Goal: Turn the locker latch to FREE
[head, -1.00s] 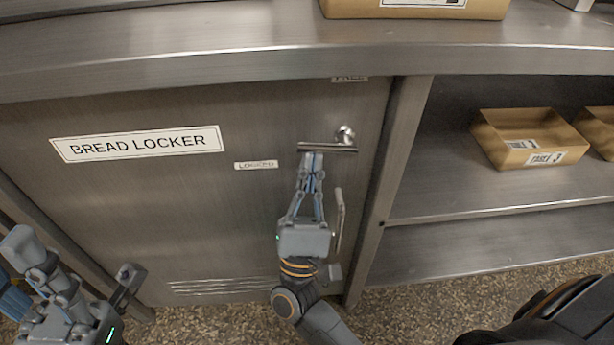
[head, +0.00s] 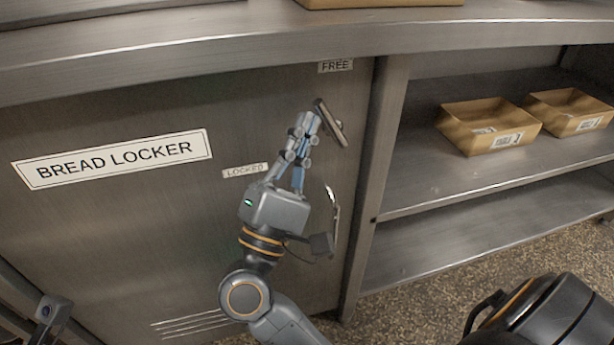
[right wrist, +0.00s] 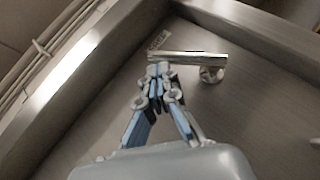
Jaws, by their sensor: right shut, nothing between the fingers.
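The locker latch is a short metal bar (head: 332,124) on the steel locker door. It sits tilted in the head view, its upper-left end pointing between the LOCKED label (head: 245,170) and the FREE label (head: 335,66). My right gripper (head: 309,122) is shut and empty, its fingertips at the upper-left part of the bar. In the right wrist view the shut fingertips (right wrist: 158,69) are at the free end of the bar (right wrist: 185,57), away from its round pivot (right wrist: 211,74); firm contact is hard to tell. Only a part of my left gripper (head: 50,310) shows at the lower left.
A BREAD LOCKER sign (head: 112,159) is on the door (head: 130,240). A vertical pull handle (head: 333,215) is right of my right wrist. Open shelves (head: 480,185) with cardboard trays (head: 488,126) are to the right. The counter edge (head: 200,50) overhangs above.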

